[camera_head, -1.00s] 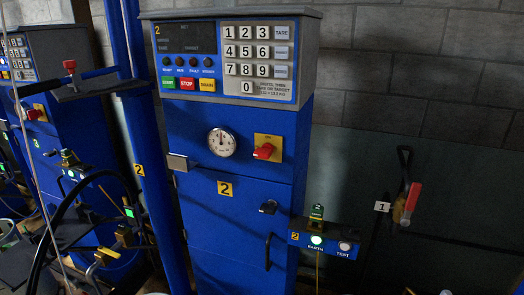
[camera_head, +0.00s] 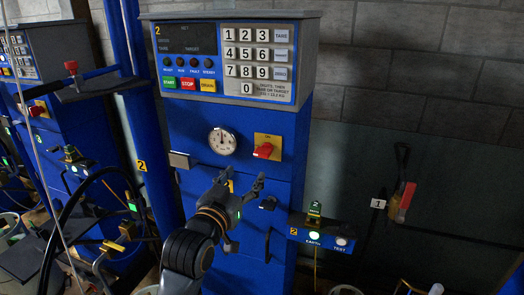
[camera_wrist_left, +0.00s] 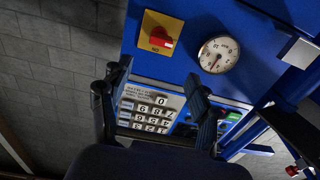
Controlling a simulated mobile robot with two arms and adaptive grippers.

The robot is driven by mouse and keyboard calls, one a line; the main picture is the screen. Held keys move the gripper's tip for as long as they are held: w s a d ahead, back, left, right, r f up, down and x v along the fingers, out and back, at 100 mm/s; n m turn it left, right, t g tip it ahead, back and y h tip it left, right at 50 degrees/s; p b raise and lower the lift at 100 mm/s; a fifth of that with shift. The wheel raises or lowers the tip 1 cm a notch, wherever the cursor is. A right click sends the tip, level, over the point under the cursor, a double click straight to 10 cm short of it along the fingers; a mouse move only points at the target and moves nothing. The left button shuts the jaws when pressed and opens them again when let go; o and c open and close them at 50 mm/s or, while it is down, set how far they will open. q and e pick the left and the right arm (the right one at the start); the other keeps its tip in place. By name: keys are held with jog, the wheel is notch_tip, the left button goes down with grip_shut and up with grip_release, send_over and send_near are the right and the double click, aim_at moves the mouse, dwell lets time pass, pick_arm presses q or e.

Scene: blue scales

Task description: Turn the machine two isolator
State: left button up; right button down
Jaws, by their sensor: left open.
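Machine two is the blue cabinet (camera_head: 190,125) with the keypad panel at its top. Its isolator (camera_head: 263,151) is a red knob on a yellow plate, to the right of the round gauge (camera_head: 222,141). My left gripper (camera_head: 243,182) is open and empty in front of the cabinet, below the gauge and the isolator, apart from both. It hides most of the yellow number 2 label. In the left wrist view the isolator (camera_wrist_left: 162,39) shows upside down at the upper middle, beyond the open fingers (camera_wrist_left: 155,95). My right gripper is in neither view.
A red-handled valve (camera_head: 405,198) is on the wall at the right. A blue post (camera_head: 146,150) and another blue machine (camera_head: 62,110) stand at the left.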

aim_at(261, 154)
pick_arm(q)
jog(key=p+x, duration=0.2)
jog(key=x, duration=1.1)
jog(key=shift+w+f, duration=0.1)
jog(key=shift+f, duration=0.05)
jog(key=c, duration=1.2)
